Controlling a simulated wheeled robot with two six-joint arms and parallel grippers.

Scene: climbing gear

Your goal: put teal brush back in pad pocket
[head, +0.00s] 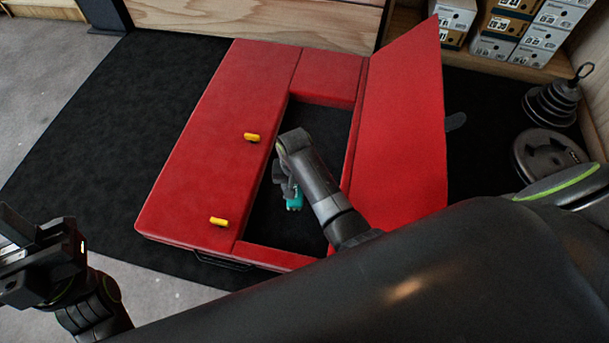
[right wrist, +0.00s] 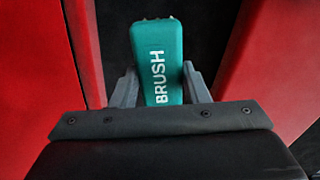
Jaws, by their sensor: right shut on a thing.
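The teal brush (right wrist: 157,55) is marked BRUSH and sits between the fingers of my right gripper (right wrist: 158,88), which is shut on it. In the head view the brush (head: 294,202) shows below my right gripper (head: 283,182), inside the open pocket of the red pad (head: 206,150). The pocket has a dark floor (head: 270,223) and its red flap (head: 402,125) stands open on the right. I cannot tell whether the brush touches the pocket floor. My left gripper (head: 25,250) is at the lower left, away from the pad; its jaw gap is unclear.
Two yellow tabs (head: 219,222) sit on the pad's left part. A black mat (head: 85,150) lies under the pad. Shoe boxes (head: 500,30) stand on a shelf at the back right. Black weight plates (head: 548,155) lie at the right. The mat left of the pad is clear.

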